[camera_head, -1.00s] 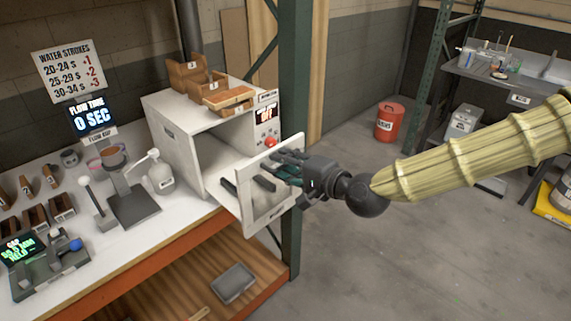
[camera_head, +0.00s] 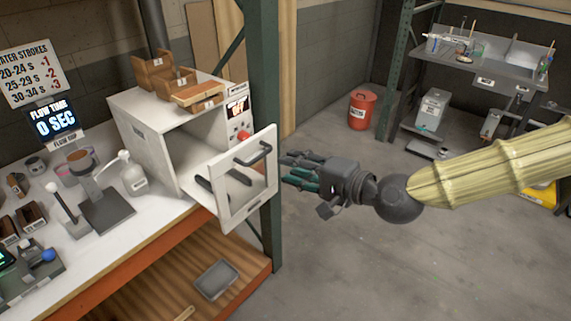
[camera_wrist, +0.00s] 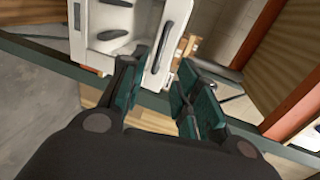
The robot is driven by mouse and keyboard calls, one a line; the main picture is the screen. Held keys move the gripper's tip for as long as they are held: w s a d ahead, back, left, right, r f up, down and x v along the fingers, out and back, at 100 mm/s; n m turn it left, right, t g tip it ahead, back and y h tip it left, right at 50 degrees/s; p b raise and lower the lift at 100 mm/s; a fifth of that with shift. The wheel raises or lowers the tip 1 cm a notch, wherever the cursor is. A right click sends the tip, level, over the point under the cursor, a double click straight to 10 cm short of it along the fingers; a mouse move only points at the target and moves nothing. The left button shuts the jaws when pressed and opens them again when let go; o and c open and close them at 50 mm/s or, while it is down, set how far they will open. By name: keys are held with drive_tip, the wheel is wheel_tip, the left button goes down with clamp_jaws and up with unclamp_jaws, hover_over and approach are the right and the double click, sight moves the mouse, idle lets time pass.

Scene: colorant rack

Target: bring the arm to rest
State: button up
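My gripper (camera_head: 284,171) is stretched out level in front of the white box's open door, to the right of it and apart from its handle. Its dark green fingers point left toward the door. In the wrist view my gripper (camera_wrist: 160,80) has its two fingers spread apart with nothing between them. The arm, in a ribbed yellowish sleeve, comes in from the right.
The white box (camera_head: 150,143) stands on the bench with its door (camera_head: 233,205) swung open. A green post (camera_head: 265,100) rises behind the door. A red bin (camera_head: 362,110) and a grey shelf (camera_head: 480,70) stand farther back.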

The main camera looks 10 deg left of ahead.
drive_tip(key=shift+s+d+r, duration=0.1)
drive_tip(key=shift+s+d, duration=0.1)
drive_tip(key=shift+d, duration=0.15)
idle(0.3)
drive_tip(key=s+d+f+n+g+h, duration=0.1)
drive_tip(key=s+d+f+h, duration=0.2)
drive_tip(key=f, duration=0.8)
drive_tip(key=s+d+f+g+h, duration=0.15)
drive_tip(key=s+f, duration=0.35)
drive_tip(key=f, duration=0.6)
drive_tip(key=s+d+f+n+g+h, duration=0.15)
drive_tip(key=s+d+f, duration=0.25)
drive_tip(key=f, duration=0.7)
drive_tip(key=s+d+f+n+g+h, duration=0.3)
drive_tip(key=s+d+f+h, duration=0.4)
drive_tip(key=s+d+f, duration=0.8)
drive_tip(key=s+d+g, duration=0.1)
drive_tip(key=d, duration=0.3)
drive_tip(key=shift+s+f, duration=0.25)
drive_tip(key=shift+f, duration=0.05)
